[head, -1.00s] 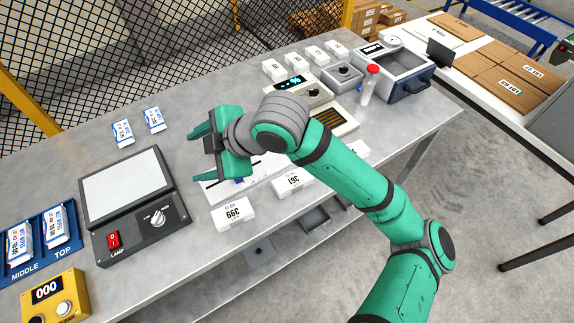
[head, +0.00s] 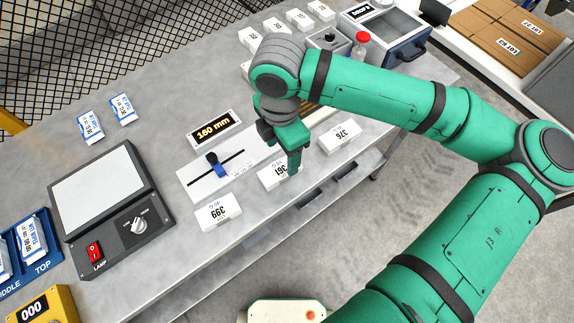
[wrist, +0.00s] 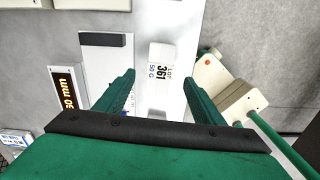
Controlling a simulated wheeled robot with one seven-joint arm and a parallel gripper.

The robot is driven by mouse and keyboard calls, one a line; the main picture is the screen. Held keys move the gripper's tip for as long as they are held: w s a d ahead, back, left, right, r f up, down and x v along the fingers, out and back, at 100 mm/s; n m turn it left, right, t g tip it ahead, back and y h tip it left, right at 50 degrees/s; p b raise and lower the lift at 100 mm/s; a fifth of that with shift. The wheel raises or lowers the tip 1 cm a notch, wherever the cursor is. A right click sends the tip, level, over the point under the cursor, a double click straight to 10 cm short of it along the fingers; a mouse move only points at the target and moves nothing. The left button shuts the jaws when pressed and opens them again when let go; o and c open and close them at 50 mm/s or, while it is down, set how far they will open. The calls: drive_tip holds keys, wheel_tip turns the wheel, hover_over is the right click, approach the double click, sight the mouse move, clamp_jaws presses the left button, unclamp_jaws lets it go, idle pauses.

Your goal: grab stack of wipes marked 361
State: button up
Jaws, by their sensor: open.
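The stack of wipes marked 361 (head: 270,180) is a small white block with dark print. It lies near the front edge of the grey table, partly hidden by my gripper in the head view. My gripper (head: 292,166) points down over its right end. In the wrist view, the 361 stack (wrist: 160,65) shows between the two green fingers of my gripper (wrist: 159,78), which are apart and empty. I cannot tell how far above the stack the fingertips are.
Similar stacks marked 399 (head: 218,212) and 376 (head: 340,136) lie left and right along the edge. A lamp box (head: 112,205) stands left.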

sight(280, 169)
drive_tip(key=shift+s+a+f, duration=0.15)
drive_tip(key=shift+f, duration=0.45)
drive_tip(key=shift+s+a+f, duration=0.1)
drive_tip(key=shift+a+f, duration=0.3)
drive_tip(key=shift+f, duration=0.4)
drive_tip(key=shift+d+f, duration=0.15)
drive_tip(key=shift+f, duration=0.95)
drive_tip(key=shift+d+f, duration=0.15)
drive_tip(key=shift+f, duration=0.95)
drive_tip(key=c, duration=1.1)
